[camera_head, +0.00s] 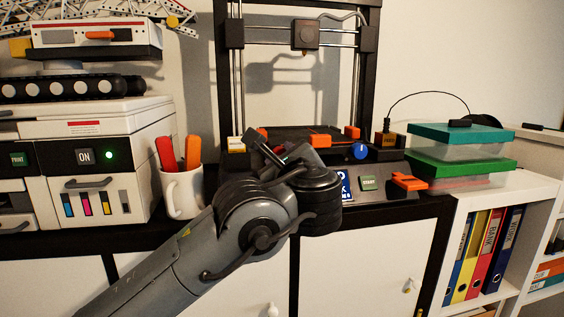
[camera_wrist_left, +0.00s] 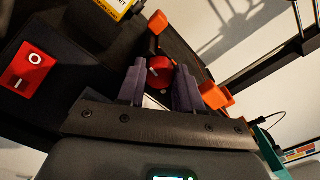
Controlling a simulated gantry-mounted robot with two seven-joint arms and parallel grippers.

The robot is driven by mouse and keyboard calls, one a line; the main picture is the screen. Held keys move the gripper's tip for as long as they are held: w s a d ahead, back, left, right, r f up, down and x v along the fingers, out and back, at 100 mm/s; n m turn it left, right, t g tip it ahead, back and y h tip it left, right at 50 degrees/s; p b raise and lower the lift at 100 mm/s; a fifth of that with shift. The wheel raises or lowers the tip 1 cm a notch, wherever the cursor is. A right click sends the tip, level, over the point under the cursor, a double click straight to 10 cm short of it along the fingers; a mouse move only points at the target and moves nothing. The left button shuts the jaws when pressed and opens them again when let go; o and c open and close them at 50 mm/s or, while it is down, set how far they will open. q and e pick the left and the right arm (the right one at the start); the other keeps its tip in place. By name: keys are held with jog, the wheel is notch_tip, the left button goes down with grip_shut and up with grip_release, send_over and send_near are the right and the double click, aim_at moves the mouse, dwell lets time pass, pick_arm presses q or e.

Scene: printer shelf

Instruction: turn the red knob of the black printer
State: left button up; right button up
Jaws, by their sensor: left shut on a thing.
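The black printer (camera_head: 228,95) is the open-framed 3D printer on the middle of the cabinet top. My left gripper (camera_head: 277,155) is at the left front of its base, and the arm covers much of the front panel in the head view. In the left wrist view the red knob (camera_wrist_left: 160,72) sits between the two dark fingers of the left gripper (camera_wrist_left: 158,78), which is shut on it. My right gripper is not in view.
A red rocker switch (camera_wrist_left: 27,70) is on the same printer. A white mug with markers (camera_head: 183,192) and a white printer (camera_head: 85,130) stand left; lidded boxes (camera_head: 460,160) stand right.

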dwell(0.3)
pick_arm(q)
jog(key=o, duration=1)
jog(key=shift+o, duration=0.2)
